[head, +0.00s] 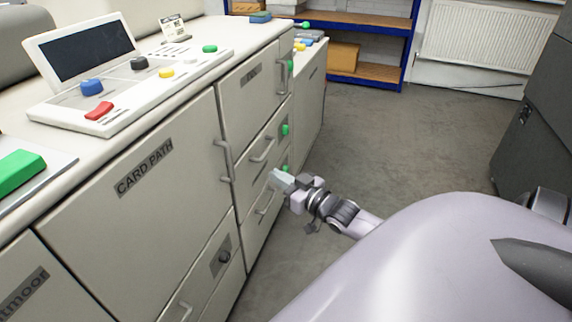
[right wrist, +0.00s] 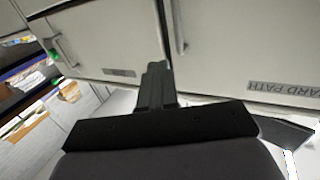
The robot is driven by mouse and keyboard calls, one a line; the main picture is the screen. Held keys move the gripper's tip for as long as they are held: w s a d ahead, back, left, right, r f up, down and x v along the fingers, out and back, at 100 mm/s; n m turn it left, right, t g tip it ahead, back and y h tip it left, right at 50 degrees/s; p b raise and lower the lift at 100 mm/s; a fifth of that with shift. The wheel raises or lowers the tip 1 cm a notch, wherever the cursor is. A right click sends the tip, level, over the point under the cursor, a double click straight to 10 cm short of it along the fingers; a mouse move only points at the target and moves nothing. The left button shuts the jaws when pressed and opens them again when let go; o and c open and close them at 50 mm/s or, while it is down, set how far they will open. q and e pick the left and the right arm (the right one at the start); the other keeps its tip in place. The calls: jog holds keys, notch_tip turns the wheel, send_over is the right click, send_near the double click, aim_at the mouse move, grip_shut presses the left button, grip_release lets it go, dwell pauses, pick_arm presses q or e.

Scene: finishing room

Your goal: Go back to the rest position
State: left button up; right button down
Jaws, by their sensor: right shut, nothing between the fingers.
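My right gripper (head: 280,180) is in the middle of the head view, close in front of the lower drawers of the white machine (head: 180,165). In the right wrist view its fingers (right wrist: 156,75) are together with nothing between them, pointing toward the machine's panels. I cannot tell whether the fingertips touch the machine's front. My left gripper is not in either view.
A control console (head: 125,85) with coloured buttons stands on the machine's top. Blue shelving (head: 400,50) and a white radiator (head: 490,38) stand at the back. A dark grey cabinet (head: 535,125) is at the right. The grey floor (head: 410,140) between is clear.

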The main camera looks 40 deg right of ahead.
jog(key=shift+s+d, duration=0.2)
jog(key=shift+s, duration=0.6)
jog(key=s+a+f+n+g+p, duration=0.1)
jog(key=s+a+f+g, duration=0.2)
jog(key=s+a+f, duration=0.3)
jog(key=s+a+f+g+y+p, duration=0.1)
jog(key=s+a+f+g, duration=0.3)
jog(key=s+a, duration=0.9)
notch_tip(320, 180, down, 2)
jog(key=a, duration=0.2)
jog(key=shift+a+f+n, duration=0.15)
jog(key=shift+a+n, duration=0.25)
